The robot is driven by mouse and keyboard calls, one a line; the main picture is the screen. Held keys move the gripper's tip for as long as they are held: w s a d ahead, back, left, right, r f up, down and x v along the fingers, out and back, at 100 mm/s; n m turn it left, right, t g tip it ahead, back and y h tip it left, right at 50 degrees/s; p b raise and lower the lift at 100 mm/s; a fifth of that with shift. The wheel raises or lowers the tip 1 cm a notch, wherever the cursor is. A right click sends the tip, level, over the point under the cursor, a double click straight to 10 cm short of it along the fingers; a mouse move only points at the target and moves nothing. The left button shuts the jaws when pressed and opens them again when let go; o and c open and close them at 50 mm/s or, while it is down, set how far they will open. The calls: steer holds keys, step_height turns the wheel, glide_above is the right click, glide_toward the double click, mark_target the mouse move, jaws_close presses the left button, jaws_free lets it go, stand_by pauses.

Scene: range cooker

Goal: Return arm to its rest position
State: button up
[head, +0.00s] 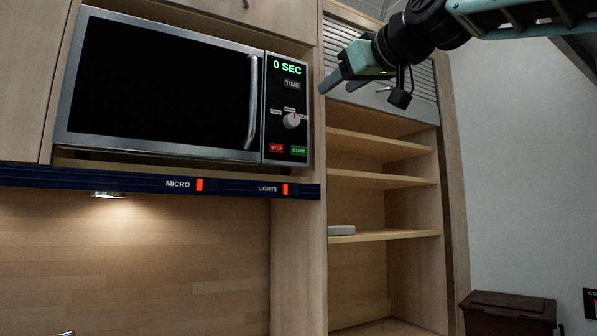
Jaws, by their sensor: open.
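My gripper (327,88) is at the upper right of the head view, at the end of my arm, which comes in from the top right corner. It points left and down, in front of the shelf cabinet and close to the right side of the microwave in the picture. Its jaws are open, and I see nothing held between them. Whether it touches anything behind it cannot be told from this view, but it appears to be in free air.
A microwave (160,85) with its door shut reads 0 SEC. Below it runs a dark blue switch rail (130,180). An open shelf unit (385,180) with a slatted shutter stands right of it. A dark brown box (510,312) is at lower right by a bare wall.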

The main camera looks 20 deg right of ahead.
steer(key=s+a+f+g, duration=0.1)
steer(key=a+f+g, duration=0.25)
steer(key=f, duration=0.65)
steer(key=a+f+g+p, duration=0.15)
steer(key=a+f, duration=0.35)
steer(key=f, duration=0.6)
steer(key=s+a+f+g, duration=0.1)
steer(key=a+f+g, duration=0.3)
steer(key=f, duration=0.6)
steer(key=s+a+f+n+g, duration=0.1)
steer(key=s+f+g, duration=0.1)
steer(key=s+f, duration=0.55)
steer(key=s+a+f+g, duration=0.15)
steer(key=s+f, duration=0.25)
steer(key=f, duration=0.6)
steer(key=s+d+f+g+h, duration=0.3)
steer(key=s+d+f+g, duration=0.1)
steer(key=s+f, duration=0.6)
steer(key=shift+s+d+f+n+p, duration=0.3)
steer(key=shift+s+d+p, duration=0.1)
steer(key=shift+s, duration=0.8)
steer(key=shift+r, duration=0.1)
